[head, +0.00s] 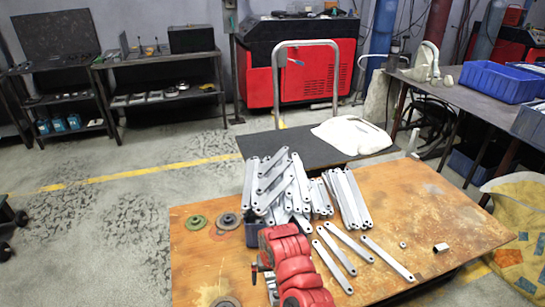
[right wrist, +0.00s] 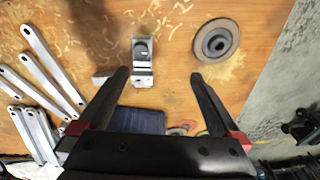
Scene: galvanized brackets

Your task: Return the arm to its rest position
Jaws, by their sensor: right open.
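My right gripper (right wrist: 160,75) is open and empty in the right wrist view, its two black fingers spread above the wooden table. In the head view my red right arm hides most of this gripper (head: 261,268). A heap of grey galvanized brackets (head: 275,185) rises over a dark blue bin (head: 258,238), mostly hidden; the bin also shows between the fingers in the wrist view (right wrist: 138,121). More brackets (head: 350,200) lie in a row to its right, and several lie loose (head: 388,258) in front. My left gripper is out of view.
The brown table (head: 455,215) carries green and brown discs at left, another disc (right wrist: 216,41), a small metal fitting (right wrist: 143,62), a nut and a short metal piece (head: 441,247). A dark bench (head: 310,150) stands behind. The table's right side is mostly clear.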

